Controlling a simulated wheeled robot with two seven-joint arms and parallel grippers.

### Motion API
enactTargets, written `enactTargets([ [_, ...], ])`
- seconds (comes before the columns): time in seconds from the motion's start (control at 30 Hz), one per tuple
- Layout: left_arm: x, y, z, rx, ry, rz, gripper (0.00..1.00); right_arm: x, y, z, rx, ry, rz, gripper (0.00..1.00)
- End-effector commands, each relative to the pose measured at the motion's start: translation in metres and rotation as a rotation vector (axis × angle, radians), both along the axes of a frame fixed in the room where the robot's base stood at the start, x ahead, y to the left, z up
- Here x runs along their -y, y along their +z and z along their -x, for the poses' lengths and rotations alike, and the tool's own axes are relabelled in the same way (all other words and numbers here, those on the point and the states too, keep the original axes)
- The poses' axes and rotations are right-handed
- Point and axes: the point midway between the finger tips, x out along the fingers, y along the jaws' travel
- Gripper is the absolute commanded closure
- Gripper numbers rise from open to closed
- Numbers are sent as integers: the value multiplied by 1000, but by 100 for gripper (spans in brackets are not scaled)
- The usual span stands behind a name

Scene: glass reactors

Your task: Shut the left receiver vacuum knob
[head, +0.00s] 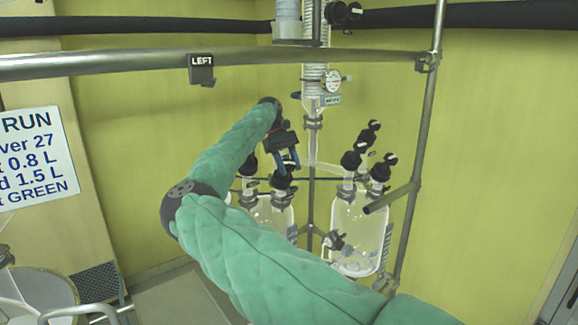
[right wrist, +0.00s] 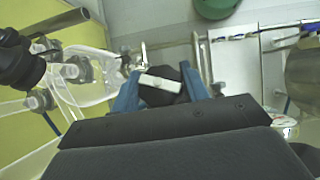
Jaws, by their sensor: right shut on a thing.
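The left receiver (head: 272,218) is a clear glass vessel with several black knobs on top, partly hidden behind my green right arm. My right gripper (head: 290,160) reaches down over it from above. In the right wrist view its blue fingers (right wrist: 161,92) are shut on a black knob (right wrist: 172,73) with a white bar across it. In the head view a black knob (head: 280,180) shows just below the fingers; I cannot read any label on it. My left gripper is not in view.
The right receiver (head: 358,240), with its own black knobs (head: 380,172), stands close on the right. A metal frame post (head: 424,120) and a top rail (head: 120,64) with a LEFT sign (head: 202,70) surround the glassware. A run notice (head: 35,155) hangs at left.

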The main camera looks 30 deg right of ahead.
Motion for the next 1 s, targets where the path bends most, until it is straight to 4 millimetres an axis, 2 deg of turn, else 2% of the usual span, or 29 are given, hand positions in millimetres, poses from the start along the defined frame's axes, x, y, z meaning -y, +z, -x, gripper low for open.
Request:
enactTargets([
  [0.5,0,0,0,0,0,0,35,0,1,0,-11,-263,-155,78],
  [1.0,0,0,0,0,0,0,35,0,0,0,-16,-376,-217,78],
])
